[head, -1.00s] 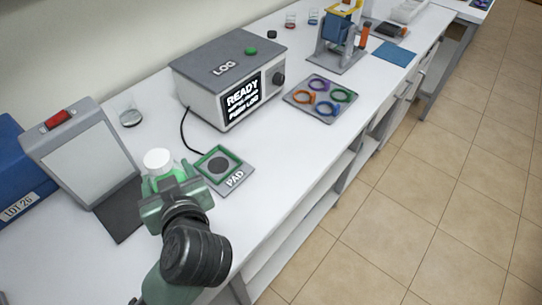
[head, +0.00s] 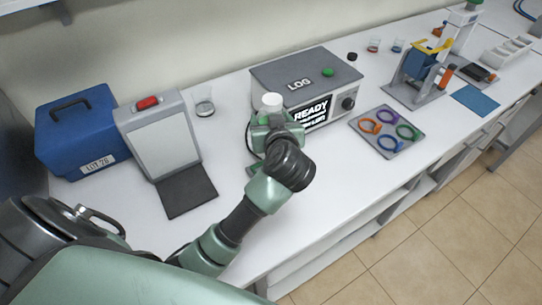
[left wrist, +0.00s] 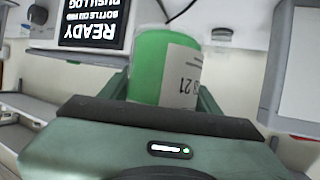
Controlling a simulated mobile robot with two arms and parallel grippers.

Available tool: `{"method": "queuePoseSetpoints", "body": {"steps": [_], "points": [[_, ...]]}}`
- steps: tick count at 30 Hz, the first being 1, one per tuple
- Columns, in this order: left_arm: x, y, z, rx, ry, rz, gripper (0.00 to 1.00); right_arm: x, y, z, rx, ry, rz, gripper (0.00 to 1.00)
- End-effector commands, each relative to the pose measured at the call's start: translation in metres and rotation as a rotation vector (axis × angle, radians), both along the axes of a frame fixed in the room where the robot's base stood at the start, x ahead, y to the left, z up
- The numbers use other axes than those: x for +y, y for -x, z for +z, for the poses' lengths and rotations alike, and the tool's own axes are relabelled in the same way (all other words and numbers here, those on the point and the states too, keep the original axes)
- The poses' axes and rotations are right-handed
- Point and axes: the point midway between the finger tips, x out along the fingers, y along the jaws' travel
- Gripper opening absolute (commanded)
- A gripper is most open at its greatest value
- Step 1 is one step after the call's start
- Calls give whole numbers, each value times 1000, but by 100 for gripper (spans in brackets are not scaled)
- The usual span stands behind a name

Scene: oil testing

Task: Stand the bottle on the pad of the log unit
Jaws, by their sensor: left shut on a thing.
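My left gripper (head: 270,124) is shut on the bottle (head: 271,101), whose white cap shows above the jaws in the head view. The left wrist view shows the bottle's green body (left wrist: 160,62) with a white label ending in 21, between the fingers. The bottle looks about upright. The log unit (head: 305,78), a grey-topped box with a green button, stands just behind the bottle; its screen reads READY. The pad is mostly or wholly hidden behind my gripper and wrist, so I cannot tell whether the bottle touches it. My right gripper is out of view.
A tray of coloured rings (head: 388,130) lies right of the log unit. A lightbox-like stand (head: 160,140) with a dark mat, a blue case (head: 75,125) and a glass beaker (head: 204,104) are to the left. Bare bench lies in front.

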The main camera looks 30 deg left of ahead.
Motion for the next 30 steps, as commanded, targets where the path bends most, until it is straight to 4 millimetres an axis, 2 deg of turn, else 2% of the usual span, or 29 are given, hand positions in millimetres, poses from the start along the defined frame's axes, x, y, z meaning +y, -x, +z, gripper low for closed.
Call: {"method": "queuePoseSetpoints", "body": {"steps": [3,9,17,24,30], "points": [[0,1,-32,4,-3,-1,0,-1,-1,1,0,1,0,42],[0,0,-74,0,-3,-1,0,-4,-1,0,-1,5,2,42],[0,0,-97,-3,-2,-1,0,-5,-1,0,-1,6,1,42],[0,0,-129,-4,-1,-1,0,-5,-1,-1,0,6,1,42],[0,-1,-132,-6,-1,-1,0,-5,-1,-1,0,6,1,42]]}}
